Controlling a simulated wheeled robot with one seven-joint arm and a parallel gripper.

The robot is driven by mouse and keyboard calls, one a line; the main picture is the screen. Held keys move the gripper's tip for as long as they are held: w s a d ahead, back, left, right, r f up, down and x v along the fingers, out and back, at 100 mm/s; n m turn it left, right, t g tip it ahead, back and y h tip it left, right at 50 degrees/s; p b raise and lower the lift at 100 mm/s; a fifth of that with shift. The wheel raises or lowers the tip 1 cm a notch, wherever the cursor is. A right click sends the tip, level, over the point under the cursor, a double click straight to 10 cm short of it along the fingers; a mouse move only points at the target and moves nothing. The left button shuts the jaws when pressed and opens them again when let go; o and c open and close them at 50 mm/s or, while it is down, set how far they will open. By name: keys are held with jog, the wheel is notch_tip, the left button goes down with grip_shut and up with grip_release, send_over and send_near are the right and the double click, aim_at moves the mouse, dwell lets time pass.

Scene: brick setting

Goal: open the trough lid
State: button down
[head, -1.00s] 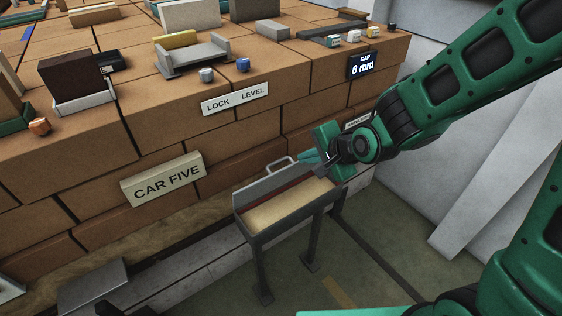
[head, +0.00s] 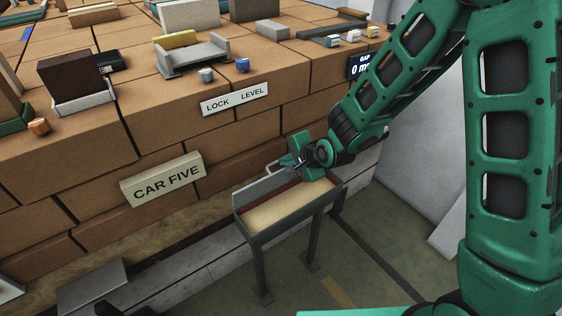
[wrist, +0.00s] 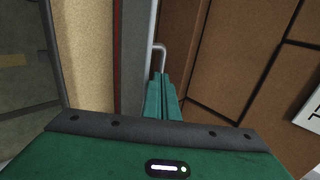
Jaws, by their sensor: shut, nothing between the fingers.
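The trough (head: 265,234) is a grey box on legs in front of the brick wall, with pale grainy fill showing inside. Its grey lid (head: 262,188) stands raised along the back edge, with a dark red strip at its base. The lid's bar handle (head: 270,168) is partly hidden by my gripper (head: 287,162). The wrist view shows the handle (wrist: 159,47) just beyond the fingertips and the lid panel (wrist: 132,60) left of them. My gripper (wrist: 163,78) is shut and empty, between lid and bricks; I cannot tell whether it touches the lid.
The brick wall (head: 160,135) rises close behind the trough, with a CAR FIVE sign (head: 162,180) and a LOCK LEVEL plate (head: 234,99). Blocks and small knobs sit on its top. A grey step (head: 92,284) lies at lower left.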

jog(key=shift+x, duration=1.2)
jog(key=shift+w+a+f, duration=0.15)
jog(key=shift+w+a, duration=0.55)
jog(key=shift+w, duration=0.3)
jog(key=shift+d, duration=0.1)
jog(key=w+a+r+v, duration=0.1)
jog(key=r+v, duration=0.1)
jog(key=v, duration=1.1)
jog(key=shift+w+r, duration=0.2)
jog(key=shift+r, duration=0.15)
